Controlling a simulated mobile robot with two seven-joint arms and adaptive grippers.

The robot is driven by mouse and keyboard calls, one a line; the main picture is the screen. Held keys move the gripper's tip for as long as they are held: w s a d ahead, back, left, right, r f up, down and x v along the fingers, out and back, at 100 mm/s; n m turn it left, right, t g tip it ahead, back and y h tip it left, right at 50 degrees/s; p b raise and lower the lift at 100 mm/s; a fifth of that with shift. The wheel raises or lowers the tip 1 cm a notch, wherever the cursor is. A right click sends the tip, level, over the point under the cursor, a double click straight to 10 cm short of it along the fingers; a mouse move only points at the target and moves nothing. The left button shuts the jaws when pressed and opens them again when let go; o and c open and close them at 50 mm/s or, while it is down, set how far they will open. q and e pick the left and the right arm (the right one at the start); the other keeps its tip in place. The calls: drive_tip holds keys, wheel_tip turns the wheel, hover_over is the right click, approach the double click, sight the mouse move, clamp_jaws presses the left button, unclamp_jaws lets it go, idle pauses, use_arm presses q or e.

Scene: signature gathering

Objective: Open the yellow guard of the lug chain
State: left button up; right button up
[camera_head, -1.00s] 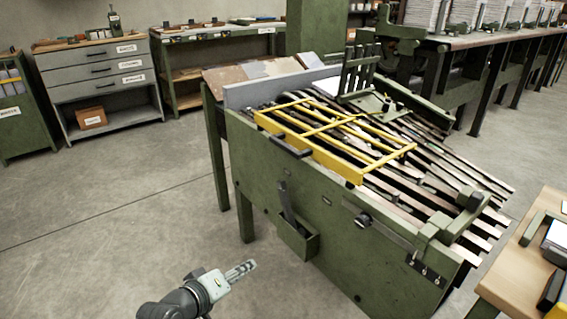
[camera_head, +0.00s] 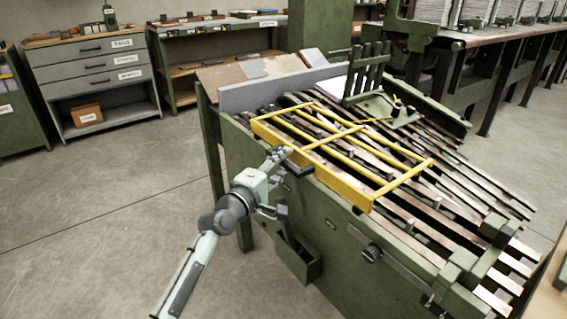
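The yellow guard (camera_head: 348,188), a barred frame, lies down over the slats of the lug chain (camera_head: 440,205) on the green machine. A black handle (camera_head: 298,169) sticks out from its near edge. My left gripper (camera_head: 283,182) is at the near side of the machine, close by this handle. Its fingers look spread, one above and one below, with the handle near the gap. I cannot tell whether they touch it. My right gripper is not in view.
The green machine side panel (camera_head: 335,228) carries a small open box (camera_head: 300,258) and a dark knob (camera_head: 372,253). A wooden table edge (camera_head: 545,295) is at the lower right. Drawers (camera_head: 88,75) stand far left, with free floor (camera_head: 110,200) before them.

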use_arm(q)
drive_tip(key=shift+w+d, duration=0.1)
drive_tip(key=shift+w, duration=0.05)
clamp_jaws()
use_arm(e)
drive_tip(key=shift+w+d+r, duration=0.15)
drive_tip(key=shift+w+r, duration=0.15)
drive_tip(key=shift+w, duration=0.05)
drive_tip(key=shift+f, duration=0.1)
use_arm(q)
drive_tip(key=shift+w+r, duration=0.1)
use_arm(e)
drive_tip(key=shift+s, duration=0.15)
